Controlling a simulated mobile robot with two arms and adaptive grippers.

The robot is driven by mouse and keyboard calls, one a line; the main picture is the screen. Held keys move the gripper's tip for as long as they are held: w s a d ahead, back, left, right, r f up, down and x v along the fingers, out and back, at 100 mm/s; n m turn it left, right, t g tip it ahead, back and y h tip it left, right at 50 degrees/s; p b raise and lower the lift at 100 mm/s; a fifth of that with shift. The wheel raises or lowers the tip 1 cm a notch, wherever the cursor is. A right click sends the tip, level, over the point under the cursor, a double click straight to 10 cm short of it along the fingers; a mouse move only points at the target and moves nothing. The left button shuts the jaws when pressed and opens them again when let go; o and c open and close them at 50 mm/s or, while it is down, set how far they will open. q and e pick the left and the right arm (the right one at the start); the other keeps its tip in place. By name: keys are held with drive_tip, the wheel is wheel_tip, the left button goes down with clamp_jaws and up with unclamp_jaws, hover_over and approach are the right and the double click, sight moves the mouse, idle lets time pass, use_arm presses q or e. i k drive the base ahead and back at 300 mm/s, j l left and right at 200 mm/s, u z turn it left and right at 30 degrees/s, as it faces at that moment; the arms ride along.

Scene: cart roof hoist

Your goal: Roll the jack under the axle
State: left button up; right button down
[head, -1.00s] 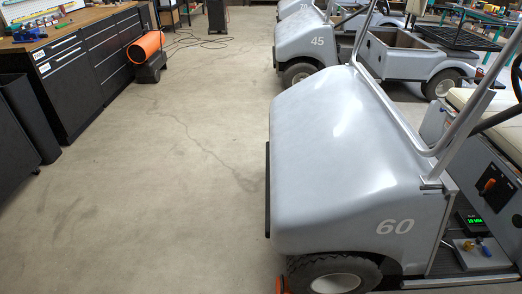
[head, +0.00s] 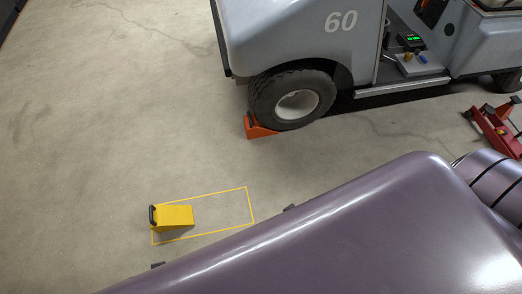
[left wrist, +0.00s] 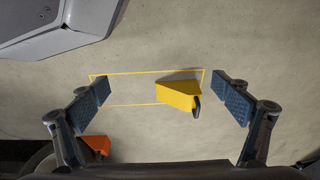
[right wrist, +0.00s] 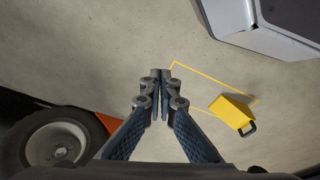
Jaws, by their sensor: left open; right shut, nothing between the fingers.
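A red jack (head: 497,130) stands on the floor at the right edge of the head view, partly cut off. The cart marked 60 (head: 290,45) stands at the top, its front wheel (head: 297,104) on the floor. The axle is hidden under the body. My left gripper (left wrist: 162,92) is open in the left wrist view, with nothing held between its fingers. My right gripper (right wrist: 161,75) is shut and empty in the right wrist view. Neither wrist view shows the jack. I cannot make out either gripper in the head view.
An orange chock (head: 258,128) touches the front of the cart's wheel. A yellow chock (head: 174,217) with a dark handle sits within a yellow floor outline (head: 218,193). Concrete floor left of the cart is clear. My own body fills the lower right.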

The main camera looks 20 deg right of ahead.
sight(508, 145)
drive_tip(key=k+j, duration=0.1)
drive_tip(key=z, duration=3.2)
